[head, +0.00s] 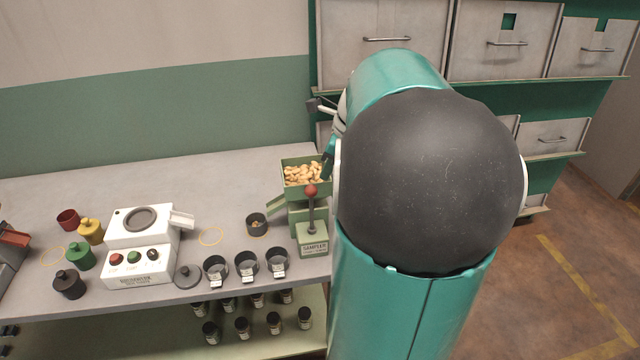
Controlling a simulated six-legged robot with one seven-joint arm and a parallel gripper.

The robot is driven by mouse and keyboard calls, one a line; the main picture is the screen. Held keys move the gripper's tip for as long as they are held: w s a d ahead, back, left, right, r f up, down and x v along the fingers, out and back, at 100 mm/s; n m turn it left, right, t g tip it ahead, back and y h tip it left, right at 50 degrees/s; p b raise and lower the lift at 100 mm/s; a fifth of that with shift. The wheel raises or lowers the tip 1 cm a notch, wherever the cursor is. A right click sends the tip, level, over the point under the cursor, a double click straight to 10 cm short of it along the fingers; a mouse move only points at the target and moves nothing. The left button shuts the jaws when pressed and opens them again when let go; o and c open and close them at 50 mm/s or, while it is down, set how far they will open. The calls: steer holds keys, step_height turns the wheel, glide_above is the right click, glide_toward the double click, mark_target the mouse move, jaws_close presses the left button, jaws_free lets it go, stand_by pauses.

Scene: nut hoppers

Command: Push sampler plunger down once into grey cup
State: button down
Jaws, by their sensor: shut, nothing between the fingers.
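The sampler (313,241) is a green unit labelled SAMPLER near the table's front edge. Its plunger has a red ball knob (311,190) on a dark stem and stands upright and raised. Behind it, a green hopper (290,184) holds pale nuts (303,174). A dark grey cup (256,225) stands left of the sampler by the hopper's spout, with a little brownish content inside. My gripper (314,104) seems to show only in part, as a dark tip left of my arm, above and behind the hopper. It looks shut and empty, apart from the knob; my arm hides the rest.
Left of the cup is a white grinder-like machine (140,267) with coloured knobs. Three dark labelled cups (247,266) line the front edge beside a dark lid (187,276). Yellow, green and black lidded jars and a red cup stand farther left. Drawers (385,40) rise behind my arm.

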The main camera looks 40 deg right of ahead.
steer(key=v, duration=0.7)
steer(key=shift+a, duration=0.1)
stand_by(0.9)
steer(key=s+a+f+n, duration=0.1)
steer(key=s+a+n, duration=0.1)
steer(key=a+n, duration=0.8)
steer(key=s+a+f+n+t+h, duration=0.1)
steer(key=s+a+f+n, duration=0.1)
steer(key=a+n, duration=0.8)
steer(key=s+a+f+n+t+h, duration=0.1)
steer(key=s+a+n, duration=0.1)
steer(key=a+n, duration=0.8)
steer(key=shift+a+f, duration=0.35)
steer(key=shift+a, duration=0.15)
steer(key=shift+s+a, duration=0.1)
